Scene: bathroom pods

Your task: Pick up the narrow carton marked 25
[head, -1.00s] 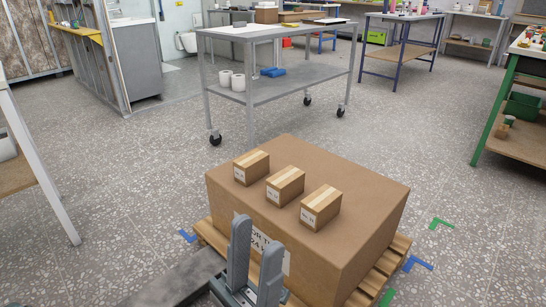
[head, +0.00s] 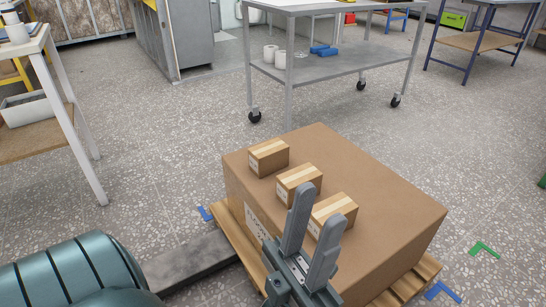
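Three small brown cartons with pale tape stand in a diagonal row on a big cardboard box (head: 390,205): a far-left carton (head: 268,157), a middle carton (head: 296,177) and a near-right carton (head: 343,204). Their white end labels are too small or too covered to read, so I cannot tell which is marked 25. My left gripper (head: 319,206) is open, its two fingers apart with nothing visibly held. It shows in front of the near-right carton and the edge of the middle one, hiding part of both; contact cannot be told. My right gripper is not in view.
The big box sits on a wooden pallet (head: 238,243), with blue and green floor marks around it. A wheeled grey table (head: 340,65) with white rolls and blue items on its lower shelf stands behind. A white-legged table (head: 75,130) stands at left. Open floor lies at right.

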